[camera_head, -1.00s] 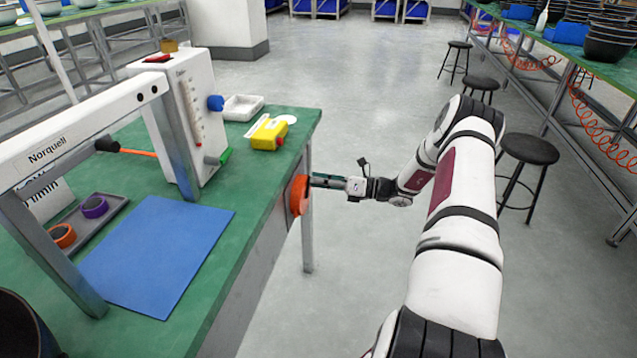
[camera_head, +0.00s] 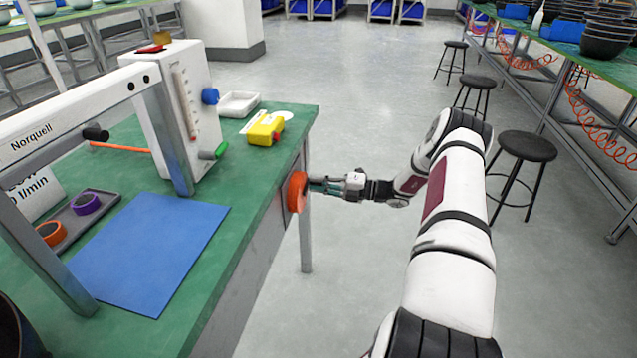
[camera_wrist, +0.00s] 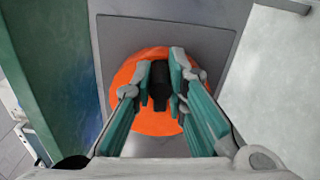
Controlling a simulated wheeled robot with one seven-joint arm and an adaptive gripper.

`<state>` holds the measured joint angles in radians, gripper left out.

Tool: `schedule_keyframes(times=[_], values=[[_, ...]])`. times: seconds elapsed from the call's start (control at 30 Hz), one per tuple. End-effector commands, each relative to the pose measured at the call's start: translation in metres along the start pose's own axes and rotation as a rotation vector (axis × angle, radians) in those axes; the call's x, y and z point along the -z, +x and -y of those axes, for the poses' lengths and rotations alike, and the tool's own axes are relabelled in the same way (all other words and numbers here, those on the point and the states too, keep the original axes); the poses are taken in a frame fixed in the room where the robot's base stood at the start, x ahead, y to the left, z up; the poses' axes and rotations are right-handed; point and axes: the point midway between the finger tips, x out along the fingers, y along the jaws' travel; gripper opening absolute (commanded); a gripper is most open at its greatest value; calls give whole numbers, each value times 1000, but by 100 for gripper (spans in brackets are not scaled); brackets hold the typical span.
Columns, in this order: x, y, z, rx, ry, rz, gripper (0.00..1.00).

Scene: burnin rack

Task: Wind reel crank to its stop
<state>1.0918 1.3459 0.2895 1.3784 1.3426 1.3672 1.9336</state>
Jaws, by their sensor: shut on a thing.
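The orange reel (camera_head: 297,192) is mounted on the side of the green bench, below its top edge. In the wrist view the orange disc (camera_wrist: 153,122) sits against a grey plate, with a dark crank handle (camera_wrist: 160,84) standing out toward me. My gripper (camera_head: 318,186) reaches the reel from the right. In the wrist view my gripper's fingers (camera_wrist: 162,85) are on either side of the dark handle and closed on it. The fingers hide part of the disc, and no stop is visible.
The green bench (camera_head: 262,175) fills the left side. On it are a blue mat (camera_head: 150,250), a yellow box (camera_head: 266,129), a white tray (camera_head: 239,104) and a white gauge panel (camera_head: 150,110). A black stool (camera_head: 527,147) stands right of my arm. The floor between is clear.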

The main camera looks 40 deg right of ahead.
Motion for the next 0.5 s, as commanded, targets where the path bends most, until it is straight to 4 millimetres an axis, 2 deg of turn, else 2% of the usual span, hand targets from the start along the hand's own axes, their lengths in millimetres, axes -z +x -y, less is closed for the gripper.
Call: schedule_keyframes(times=[0.5], values=[[-2,-1,7,3,119,7,0]])
